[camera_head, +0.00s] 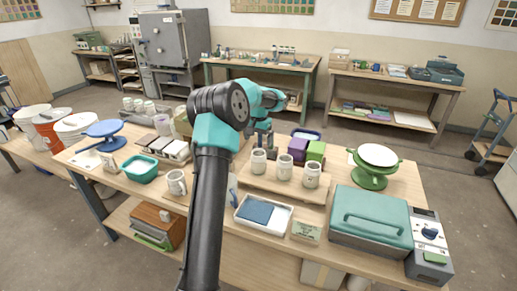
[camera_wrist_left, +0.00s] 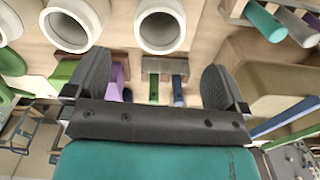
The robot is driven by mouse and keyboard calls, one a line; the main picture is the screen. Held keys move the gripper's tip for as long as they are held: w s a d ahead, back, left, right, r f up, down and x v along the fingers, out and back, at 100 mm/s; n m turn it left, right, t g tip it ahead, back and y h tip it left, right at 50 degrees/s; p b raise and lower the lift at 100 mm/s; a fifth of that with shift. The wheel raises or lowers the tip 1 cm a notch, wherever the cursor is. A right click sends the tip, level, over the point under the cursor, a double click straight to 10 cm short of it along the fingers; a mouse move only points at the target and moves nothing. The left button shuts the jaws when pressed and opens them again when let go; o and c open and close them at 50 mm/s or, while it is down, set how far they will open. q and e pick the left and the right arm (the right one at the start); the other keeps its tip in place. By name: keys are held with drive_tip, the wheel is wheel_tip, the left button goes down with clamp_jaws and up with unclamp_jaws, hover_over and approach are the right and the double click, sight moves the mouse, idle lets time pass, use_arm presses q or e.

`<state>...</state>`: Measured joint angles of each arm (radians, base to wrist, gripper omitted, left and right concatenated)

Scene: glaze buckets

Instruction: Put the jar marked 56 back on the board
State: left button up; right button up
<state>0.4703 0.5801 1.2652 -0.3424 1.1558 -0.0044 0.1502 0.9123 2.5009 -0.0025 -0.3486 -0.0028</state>
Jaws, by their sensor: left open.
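Three white jars stand in a row on the wooden board (camera_head: 275,187): a left jar (camera_head: 259,162), a middle jar (camera_head: 284,170) and a right jar (camera_head: 312,177). Their dark markings are too small to read, so I cannot tell which is 56. A separate pale jar (camera_head: 176,183) stands left of my arm, its marking also unreadable. My left gripper (camera_head: 262,139) is above and behind the left jar. My right gripper is out of view.
A purple block (camera_head: 298,148) and a green block (camera_head: 316,151) stand behind the jars. A white tray (camera_head: 284,228), teal case (camera_head: 370,220) and green stand (camera_head: 372,178) crowd the right. A teal bowl (camera_head: 140,169) and blue stand (camera_head: 104,133) are left.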

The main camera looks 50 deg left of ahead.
use_arm(q)
drive_tip(key=shift+r, duration=0.8)
